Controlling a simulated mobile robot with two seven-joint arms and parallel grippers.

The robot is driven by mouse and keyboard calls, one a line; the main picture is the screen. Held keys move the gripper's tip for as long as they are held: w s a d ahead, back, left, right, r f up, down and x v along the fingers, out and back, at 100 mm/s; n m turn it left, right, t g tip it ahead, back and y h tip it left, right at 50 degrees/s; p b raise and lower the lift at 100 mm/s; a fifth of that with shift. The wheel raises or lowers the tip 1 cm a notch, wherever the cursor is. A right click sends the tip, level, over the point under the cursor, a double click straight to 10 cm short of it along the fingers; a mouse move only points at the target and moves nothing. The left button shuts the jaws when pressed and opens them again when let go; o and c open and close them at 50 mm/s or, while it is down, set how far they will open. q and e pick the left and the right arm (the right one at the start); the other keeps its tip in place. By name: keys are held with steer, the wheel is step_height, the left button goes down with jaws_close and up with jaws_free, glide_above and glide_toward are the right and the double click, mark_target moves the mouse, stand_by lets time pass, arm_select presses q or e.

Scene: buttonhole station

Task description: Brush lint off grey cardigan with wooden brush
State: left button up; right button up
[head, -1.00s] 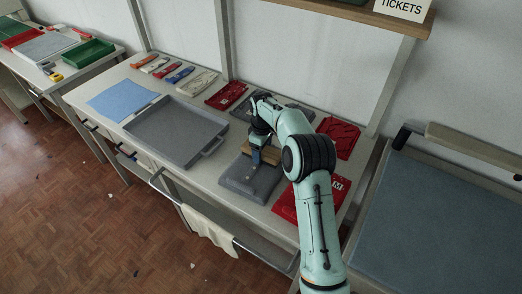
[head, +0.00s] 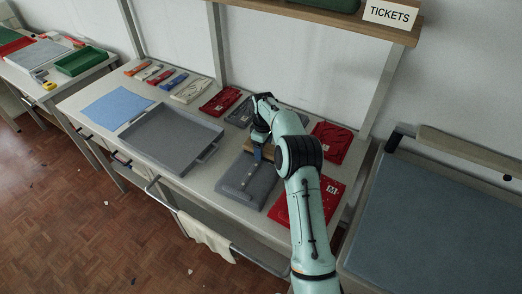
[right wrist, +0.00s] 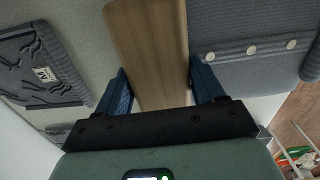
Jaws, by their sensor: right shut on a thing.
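The grey cardigan (head: 238,187) lies folded on the table, left of my right forearm in the head view. Its button band shows in the right wrist view, where the cardigan (right wrist: 245,68) lies right of the brush. My right gripper (head: 258,155) is over the cardigan's back part. It is shut on the wooden brush (right wrist: 150,50), whose brown back lies between the blue fingers. Only a bit of the brush shows in the head view (head: 268,151). I cannot tell whether its underside touches the cardigan, and I see no lint clearly. My left gripper is out of view.
A grey tray (head: 172,172) stands left of the cardigan, with a blue cloth (head: 116,106) beyond it. Red folded garments (head: 331,141) lie behind and right of my arm. A patterned grey garment (right wrist: 45,65) lies left of the brush. A shelf (head: 310,14) overhangs the back.

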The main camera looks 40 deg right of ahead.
steer(key=shift+w+d, duration=0.2)
steer(key=shift+d, duration=0.4)
steer(key=shift+w+d, duration=0.15)
steer(key=shift+d, duration=0.45)
steer(key=shift+r, duration=3)
steer(key=shift+a+f, duration=0.1)
